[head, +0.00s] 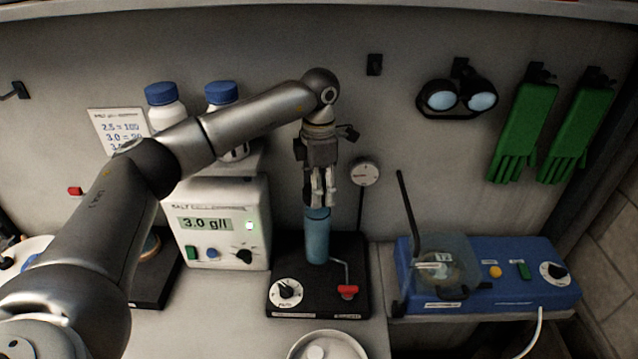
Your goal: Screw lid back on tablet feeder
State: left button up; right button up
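The tablet feeder is a blue upright cylinder (317,240) on a black base (290,268) in the middle of the head view. Its top end is a lighter blue band (318,213); I cannot tell whether this is a lid or the rim. My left gripper (322,197) points down right over the cylinder's top, its pale fingertips at or just above it. I cannot tell whether the fingers touch it or hold anything. No separate lid is clearly seen. My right gripper is out of view.
The base carries a dial (286,292) and a red-handled lever (347,291). A white dish (352,342) holding a white round piece (315,353) is at the bottom edge. A salt meter (217,250) stands left, a blue device (480,296) right. A round gauge (365,172) stands behind.

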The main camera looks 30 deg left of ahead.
pick_arm(q)
jog(key=shift+f+b, duration=0.6)
jog(key=shift+f, duration=0.65)
jog(key=shift+f, duration=0.35)
dwell(1.1)
jog(key=shift+b, duration=0.3)
jog(key=m, duration=0.8)
jog(key=m+b, duration=0.1)
jog(key=m, duration=1.4)
jog(key=shift+s+m+b, duration=0.3)
jog(key=shift+b, duration=0.1)
jog(key=o, duration=1.1)
jog(key=o, duration=0.4)
